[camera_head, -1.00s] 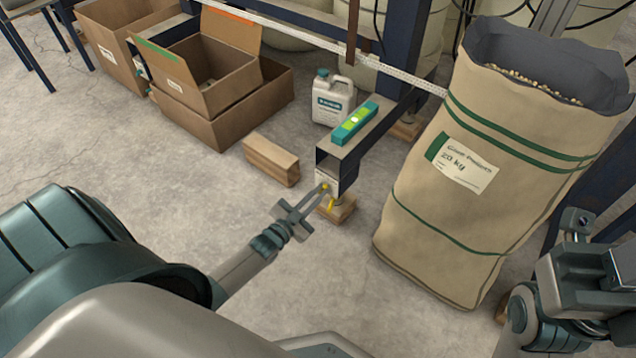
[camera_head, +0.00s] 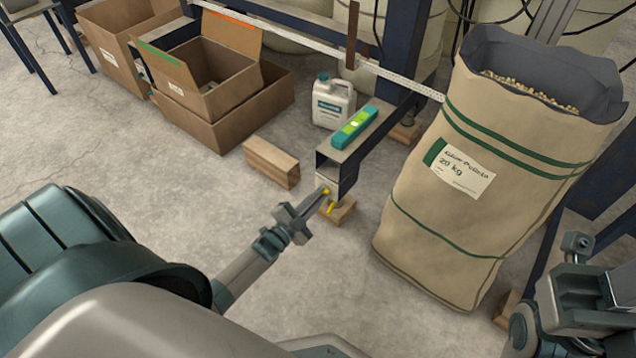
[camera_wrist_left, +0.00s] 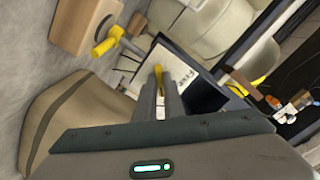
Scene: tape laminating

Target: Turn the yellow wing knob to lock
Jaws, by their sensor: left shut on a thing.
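The yellow wing knob (camera_head: 325,190) is on the end of the dark steel beam, just above its foot. It also shows in the left wrist view (camera_wrist_left: 158,74), between the tips of the two grey fingers. My left gripper (camera_head: 322,194) reaches it from the lower left and is shut on it, hiding part of it. A second yellow handle (camera_head: 331,208) sits lower, at the foot; the left wrist view shows it apart from the fingers (camera_wrist_left: 107,42). Part of my right arm shows at the lower right edge; its fingertips cannot be made out.
A teal level (camera_head: 355,126) lies on the beam. The foot stands on a wooden block (camera_head: 343,212). Another wooden block (camera_head: 271,163) and a white jug (camera_head: 333,102) are close by. A large pellet sack (camera_head: 450,215) stands right; cardboard boxes (camera_head: 240,120) stand back left. Floor at left is clear.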

